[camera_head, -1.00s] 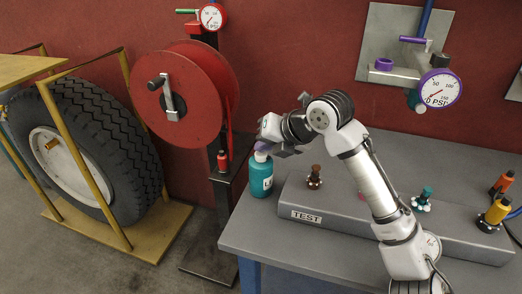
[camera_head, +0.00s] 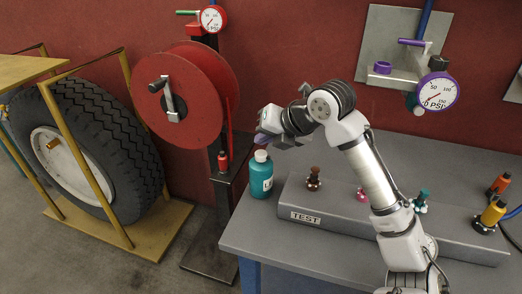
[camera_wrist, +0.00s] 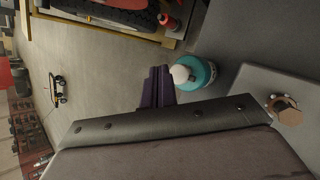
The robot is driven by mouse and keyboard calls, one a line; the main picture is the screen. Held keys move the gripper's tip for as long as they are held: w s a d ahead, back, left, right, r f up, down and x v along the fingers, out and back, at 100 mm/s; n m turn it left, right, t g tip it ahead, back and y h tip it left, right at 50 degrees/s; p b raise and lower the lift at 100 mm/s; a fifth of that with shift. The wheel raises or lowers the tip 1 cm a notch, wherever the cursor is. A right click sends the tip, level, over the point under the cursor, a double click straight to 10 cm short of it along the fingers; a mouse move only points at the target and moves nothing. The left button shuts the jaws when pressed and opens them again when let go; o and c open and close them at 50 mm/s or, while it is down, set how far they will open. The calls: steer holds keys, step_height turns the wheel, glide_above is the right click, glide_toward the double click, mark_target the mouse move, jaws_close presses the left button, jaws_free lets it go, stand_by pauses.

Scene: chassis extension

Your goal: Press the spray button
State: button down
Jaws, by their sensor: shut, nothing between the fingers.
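A teal spray bottle (camera_head: 261,177) with a white top (camera_head: 261,156) stands upright on the left end of the grey bench (camera_head: 252,230). My gripper (camera_head: 264,138) is shut and empty, just above the bottle's top and slightly behind it. In the wrist view, the purple fingertips of my gripper (camera_wrist: 157,88) are together, beside the white top (camera_wrist: 181,74) of the teal bottle (camera_wrist: 203,72). A small gap shows between the fingers and the top in that view.
The grey TEST box (camera_head: 305,217) right of the bottle carries several coloured fittings. A red hose reel (camera_head: 205,95) stands behind left. A pressure gauge (camera_head: 437,91) is on the wall. The bench's front edge is near the bottle.

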mark_target(265, 155)
step_height(265, 155, up, 4)
steer(key=shift+r+p, duration=0.1)
steer(key=shift+p, duration=1)
